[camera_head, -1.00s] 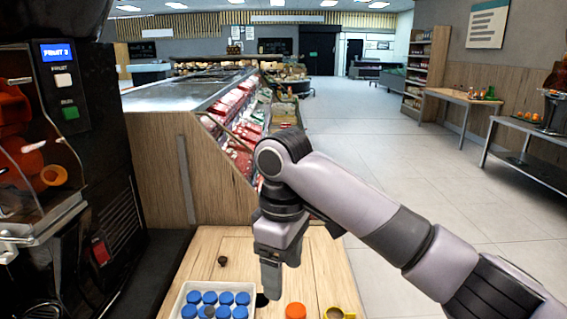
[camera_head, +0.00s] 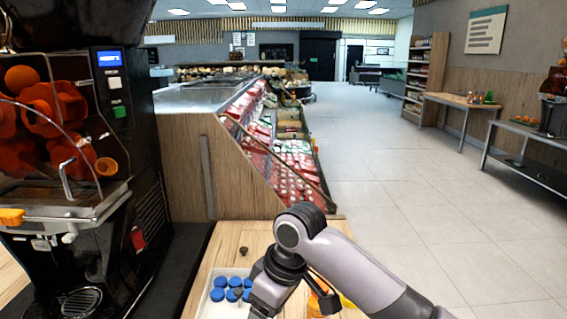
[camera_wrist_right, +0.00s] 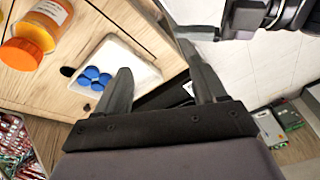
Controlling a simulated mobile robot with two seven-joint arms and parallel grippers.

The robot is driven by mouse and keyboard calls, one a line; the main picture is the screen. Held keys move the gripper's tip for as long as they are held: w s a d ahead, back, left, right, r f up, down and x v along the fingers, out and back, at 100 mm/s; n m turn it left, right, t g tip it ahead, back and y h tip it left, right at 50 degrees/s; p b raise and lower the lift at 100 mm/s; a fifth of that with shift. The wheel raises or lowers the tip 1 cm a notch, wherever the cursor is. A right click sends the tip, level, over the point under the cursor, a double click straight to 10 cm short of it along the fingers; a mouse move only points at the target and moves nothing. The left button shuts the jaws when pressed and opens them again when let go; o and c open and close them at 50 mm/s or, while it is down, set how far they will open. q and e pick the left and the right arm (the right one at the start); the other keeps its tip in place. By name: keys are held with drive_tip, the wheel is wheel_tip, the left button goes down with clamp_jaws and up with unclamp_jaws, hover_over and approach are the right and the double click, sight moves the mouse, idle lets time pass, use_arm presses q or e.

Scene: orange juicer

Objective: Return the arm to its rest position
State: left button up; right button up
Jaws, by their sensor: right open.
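My right arm reaches in from the lower right of the head view. Its gripper (camera_head: 264,306) points down at the bottom edge, over the right part of the white tray. In the right wrist view my right gripper (camera_wrist_right: 157,62) has its two fingers apart with nothing between them. In the head view an orange object (camera_head: 320,302) is partly hidden behind my right arm. My left gripper is in neither view.
The white tray (camera_head: 207,298) of blue caps (camera_head: 234,282) sits on the wooden counter (camera_head: 226,240); it also shows in the wrist view (camera_wrist_right: 145,68). A black juicer (camera_head: 140,190) with oranges stands left. A produce case (camera_head: 180,165) stands behind.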

drive_tip(key=s+d+f+m+t+y+p, duration=0.1)
drive_tip(key=s+d+f+m+t+y, duration=0.15)
drive_tip(key=f, duration=0.55)
drive_tip(key=s+d+f+m+t+y, duration=0.2)
drive_tip(key=f+m, duration=0.2)
drive_tip(key=f, duration=0.4)
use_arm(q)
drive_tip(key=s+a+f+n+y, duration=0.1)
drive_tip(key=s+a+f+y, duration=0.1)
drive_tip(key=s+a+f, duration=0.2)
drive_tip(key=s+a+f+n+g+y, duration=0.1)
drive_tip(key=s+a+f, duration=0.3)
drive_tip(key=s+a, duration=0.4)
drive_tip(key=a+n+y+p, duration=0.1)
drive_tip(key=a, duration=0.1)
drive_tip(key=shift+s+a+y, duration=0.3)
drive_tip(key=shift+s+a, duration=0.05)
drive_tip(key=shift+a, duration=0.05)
use_arm(e)
drive_tip(key=s+d+f+m+t+h, duration=0.1)
drive_tip(key=s+d+f+t+h, duration=0.1)
drive_tip(key=s+d, duration=0.5)
drive_tip(key=s+d+f+m+t+h, duration=0.2)
drive_tip(key=s+d+f+t+h, duration=0.1)
drive_tip(key=s+d, duration=0.5)
drive_tip(key=d, duration=0.3)
drive_tip(key=shift+d+f+t, duration=0.3)
drive_tip(key=shift+t, duration=0.05)
